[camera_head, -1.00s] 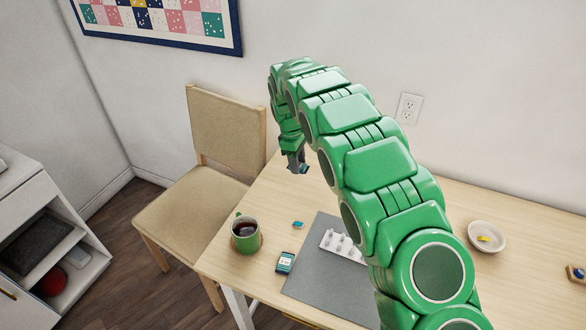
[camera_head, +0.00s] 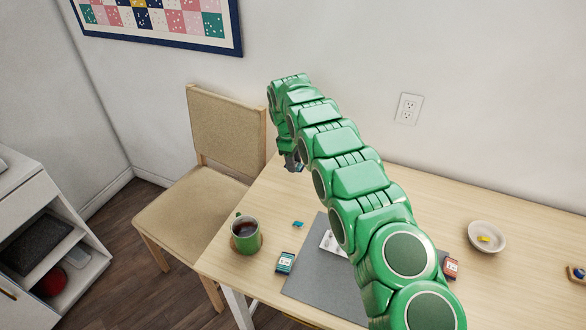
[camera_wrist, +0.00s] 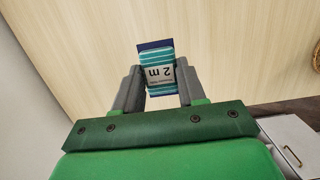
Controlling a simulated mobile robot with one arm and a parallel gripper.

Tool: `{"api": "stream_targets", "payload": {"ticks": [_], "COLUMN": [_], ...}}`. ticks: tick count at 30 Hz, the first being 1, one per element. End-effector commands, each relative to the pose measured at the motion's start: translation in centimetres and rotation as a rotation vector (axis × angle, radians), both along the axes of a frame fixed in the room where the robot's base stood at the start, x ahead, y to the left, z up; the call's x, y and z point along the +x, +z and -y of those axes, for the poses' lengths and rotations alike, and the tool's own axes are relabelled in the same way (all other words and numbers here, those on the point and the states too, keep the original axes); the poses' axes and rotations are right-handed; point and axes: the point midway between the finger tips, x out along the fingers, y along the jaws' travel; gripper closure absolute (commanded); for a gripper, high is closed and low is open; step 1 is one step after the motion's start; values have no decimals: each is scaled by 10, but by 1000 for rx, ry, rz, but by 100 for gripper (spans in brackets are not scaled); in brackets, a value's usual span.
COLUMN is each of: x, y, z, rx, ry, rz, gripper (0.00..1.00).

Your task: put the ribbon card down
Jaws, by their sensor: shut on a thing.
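The ribbon card (camera_wrist: 156,68) is teal striped with a dark blue end and a white label reading "2 m", upside down in the wrist view. My gripper (camera_wrist: 160,88) is shut on it, one finger on each side. In the head view my gripper (camera_head: 292,162) is over the far left part of the wooden table (camera_head: 262,205), near the chair. Only a small bluish bit of the card shows there. The tabletop lies behind the card in the wrist view; I cannot tell whether they touch.
A green mug (camera_head: 246,236) with dark drink stands at the table's left. A small blue piece (camera_head: 298,224), a teal card (camera_head: 285,262), a red card (camera_head: 451,268) and a grey mat (camera_head: 310,285) lie nearer. A white bowl (camera_head: 487,237) is right. A chair (camera_head: 225,125) stands beside the table.

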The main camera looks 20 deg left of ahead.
Motion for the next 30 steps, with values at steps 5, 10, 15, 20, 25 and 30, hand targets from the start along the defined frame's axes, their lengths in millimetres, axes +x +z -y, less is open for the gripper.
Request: {"api": "stream_targets", "payload": {"ticks": [5, 10, 15, 20, 25, 30], "x": [7, 11, 12, 14, 15, 14], "y": [-9, -14, -15, -18, -28, -45], "z": [-5, -7, -8, -9, -10, -10], "rx": [1, 1, 2, 2, 0, -1], "ry": [1, 1, 0, 0, 0, 0], "rz": [1, 1, 2, 2, 1, 0], "gripper": [88, 88, 88, 88, 88, 88]}}
